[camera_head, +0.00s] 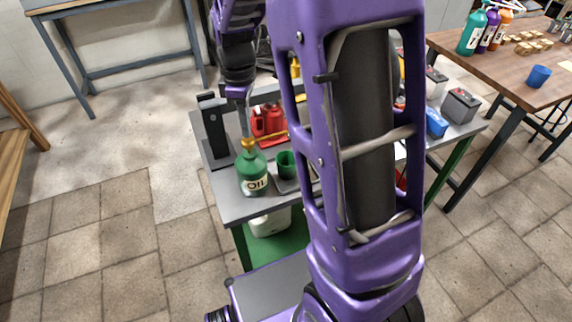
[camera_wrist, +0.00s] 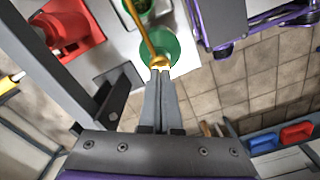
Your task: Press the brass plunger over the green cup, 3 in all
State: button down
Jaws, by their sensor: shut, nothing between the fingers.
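A green bottle (camera_head: 252,178) labelled OIL stands upright at the near left corner of the grey workbench. Its brass plunger (camera_head: 248,144) is on top, and in the wrist view the plunger (camera_wrist: 160,63) is right at my fingertips. A brass spout (camera_wrist: 138,22) runs from it toward the green cup (camera_head: 286,160), which stands just right of the bottle. The cup (camera_wrist: 139,5) is partly cut off in the wrist view. My gripper (camera_head: 246,134) points down directly over the plunger, fingers shut with nothing between them. In the wrist view, its tips (camera_wrist: 160,72) appear to touch the plunger; exact contact is unclear.
My arm hides much of the bench. A wooden table (camera_head: 520,70) with bottles and a blue cup (camera_head: 539,76) is at the right. Floor at the left is clear.

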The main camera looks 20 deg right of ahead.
notch_tip(320, 180, up, 6)
jog(key=p, duration=0.4)
jog(key=shift+p, duration=0.4)
